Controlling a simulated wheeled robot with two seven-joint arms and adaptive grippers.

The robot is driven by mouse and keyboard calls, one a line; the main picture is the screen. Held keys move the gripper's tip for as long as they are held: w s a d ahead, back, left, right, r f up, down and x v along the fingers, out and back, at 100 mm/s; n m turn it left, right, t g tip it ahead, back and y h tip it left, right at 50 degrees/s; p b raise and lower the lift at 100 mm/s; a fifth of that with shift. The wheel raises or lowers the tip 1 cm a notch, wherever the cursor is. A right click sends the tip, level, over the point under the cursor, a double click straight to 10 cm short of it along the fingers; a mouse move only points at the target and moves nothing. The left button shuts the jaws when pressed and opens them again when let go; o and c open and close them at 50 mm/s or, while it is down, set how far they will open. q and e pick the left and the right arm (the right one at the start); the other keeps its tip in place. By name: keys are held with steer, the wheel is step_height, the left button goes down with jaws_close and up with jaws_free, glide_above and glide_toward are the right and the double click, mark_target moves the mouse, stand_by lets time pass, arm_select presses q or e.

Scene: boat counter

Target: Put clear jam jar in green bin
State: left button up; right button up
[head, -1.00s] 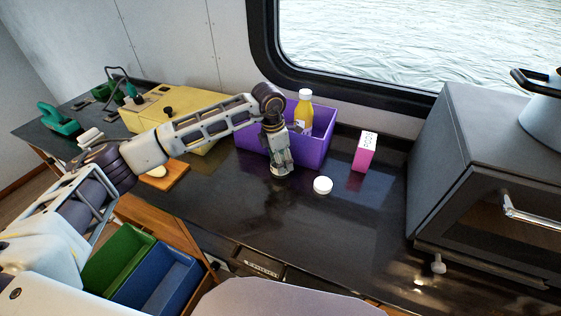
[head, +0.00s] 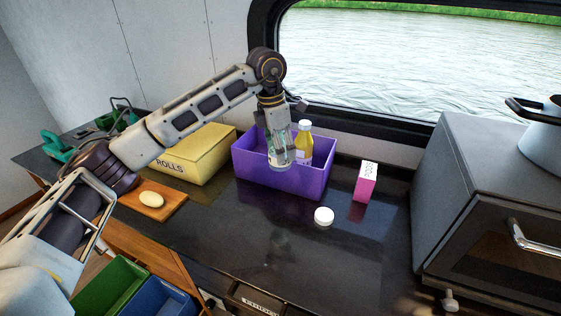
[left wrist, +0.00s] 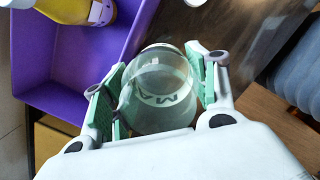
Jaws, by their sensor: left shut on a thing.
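My left gripper (head: 279,142) is shut on the clear jam jar (head: 280,158) and holds it up in front of the purple bin. In the left wrist view the jar (left wrist: 160,85) sits between the two green-padded fingers (left wrist: 158,95); it is see-through with a pale lettered label. The green bin (head: 112,284) stands low at the bottom left of the head view, below counter height, partly cut off by the frame edge. My right gripper is not in view.
The purple bin (head: 312,185) holds a yellow bottle (head: 304,148). A blue bin (head: 160,298) stands beside the green one. A white lid (head: 324,216), pink box (head: 366,182), yellow rolls box (head: 188,158) and wooden board (head: 168,205) are on the counter. A dark oven (head: 470,200) is at right.

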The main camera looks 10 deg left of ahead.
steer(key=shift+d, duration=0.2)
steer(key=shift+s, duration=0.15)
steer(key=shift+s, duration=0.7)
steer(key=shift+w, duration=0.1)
